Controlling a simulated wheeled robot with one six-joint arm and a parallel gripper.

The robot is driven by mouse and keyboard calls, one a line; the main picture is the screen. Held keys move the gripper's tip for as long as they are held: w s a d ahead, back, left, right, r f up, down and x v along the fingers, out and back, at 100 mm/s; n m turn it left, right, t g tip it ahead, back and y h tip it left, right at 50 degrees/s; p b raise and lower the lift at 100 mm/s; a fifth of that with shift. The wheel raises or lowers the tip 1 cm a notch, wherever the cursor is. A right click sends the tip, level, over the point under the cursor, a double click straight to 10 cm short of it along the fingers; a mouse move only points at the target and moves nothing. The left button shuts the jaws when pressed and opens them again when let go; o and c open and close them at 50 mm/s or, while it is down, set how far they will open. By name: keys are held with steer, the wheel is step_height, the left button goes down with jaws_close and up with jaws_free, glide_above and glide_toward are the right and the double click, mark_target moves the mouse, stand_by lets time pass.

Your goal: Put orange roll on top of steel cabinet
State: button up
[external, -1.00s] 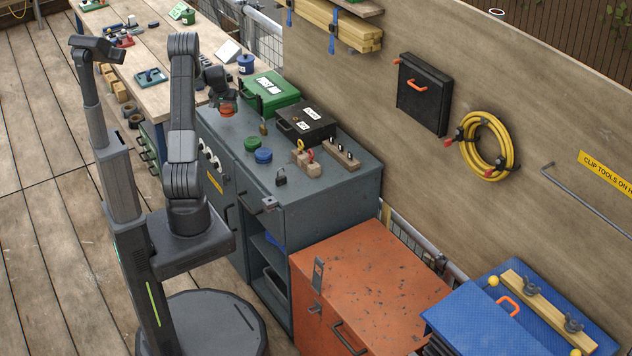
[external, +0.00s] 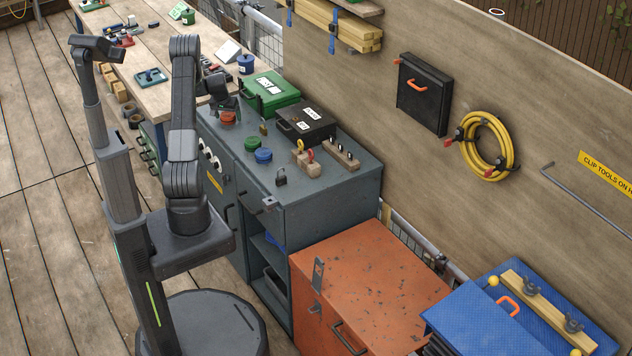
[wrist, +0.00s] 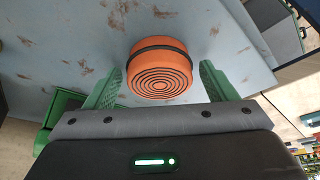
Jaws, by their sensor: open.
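The orange roll (external: 228,118), with a dark band round it, rests on top of the grey steel cabinet (external: 325,190) near its far-left end. In the wrist view the orange roll (wrist: 160,70) shows its ringed face towards me. My gripper (external: 226,104) is just above and behind the roll in the external view. Its two green fingers (wrist: 161,78) are apart in the wrist view, one on each side of the roll with visible gaps. The worn grey-blue cabinet top (wrist: 85,35) shows beyond the roll.
On the cabinet also stand a green case (external: 270,90), a black case (external: 305,124), a green roll (external: 252,144), a blue roll (external: 263,155), padlocks and wooden blocks. An orange cabinet (external: 370,280) stands to the right. The workbench (external: 165,40) is behind left.

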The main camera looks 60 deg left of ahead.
steer(key=shift+r, duration=0.1)
steer(key=shift+r, duration=0.15)
steer(key=b+v, duration=0.1)
steer(key=v, duration=1)
steer(key=shift+s+r, duration=0.15)
steer(key=shift+r, duration=0.2)
steer(key=shift+d, duration=0.1)
